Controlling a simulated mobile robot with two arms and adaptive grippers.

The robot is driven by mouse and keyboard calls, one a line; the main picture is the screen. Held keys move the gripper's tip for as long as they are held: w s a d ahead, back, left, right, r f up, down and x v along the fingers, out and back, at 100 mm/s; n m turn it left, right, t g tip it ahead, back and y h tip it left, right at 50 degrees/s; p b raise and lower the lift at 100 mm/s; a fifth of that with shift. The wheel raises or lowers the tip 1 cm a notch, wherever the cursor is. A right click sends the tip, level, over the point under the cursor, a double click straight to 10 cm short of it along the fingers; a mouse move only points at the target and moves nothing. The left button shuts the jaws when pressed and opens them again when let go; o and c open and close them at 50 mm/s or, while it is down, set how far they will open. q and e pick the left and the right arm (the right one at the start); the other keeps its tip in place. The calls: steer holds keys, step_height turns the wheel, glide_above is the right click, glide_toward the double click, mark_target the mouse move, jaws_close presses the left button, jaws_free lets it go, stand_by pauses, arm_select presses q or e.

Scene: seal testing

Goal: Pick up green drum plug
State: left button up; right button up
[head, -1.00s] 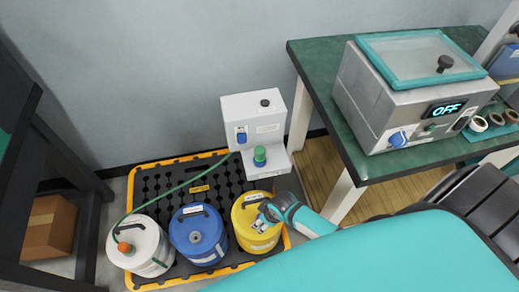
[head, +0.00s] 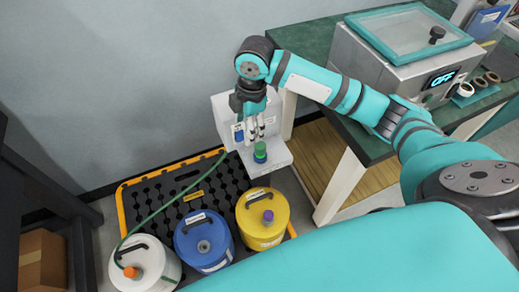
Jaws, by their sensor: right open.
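The green drum plug (head: 260,147) stands upright on the ledge of the white wall-side unit (head: 279,159). My right gripper (head: 258,135) points down just above the green plug, with its fingers apart and nothing held. From this angle I cannot tell whether the fingertips touch the plug. My left gripper is not in view.
A white drum (head: 147,268) with an orange plug, a blue drum (head: 204,241) and a yellow drum (head: 262,222) with a purple plug stand on the black spill pallet (head: 160,197). A green hose (head: 180,195) crosses it. A green-topped table (head: 316,50) carries a metal box (head: 390,68).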

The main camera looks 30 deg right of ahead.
step_height(320, 180, up, 5)
steer(key=n, duration=0.1)
glide_above(260, 145)
steer(key=shift+g+h, duration=0.3)
steer(key=shift+h, duration=0.1)
step_height(260, 145, down, 12)
steer(key=shift+w+f+b, duration=0.1)
steer(key=shift+w+b, duration=0.05)
steer(key=shift+b, duration=0.4)
steer(key=shift+s+f, duration=0.2)
steer(key=shift+f, duration=2.5)
jaws_close()
steer(key=shift+r, duration=0.15)
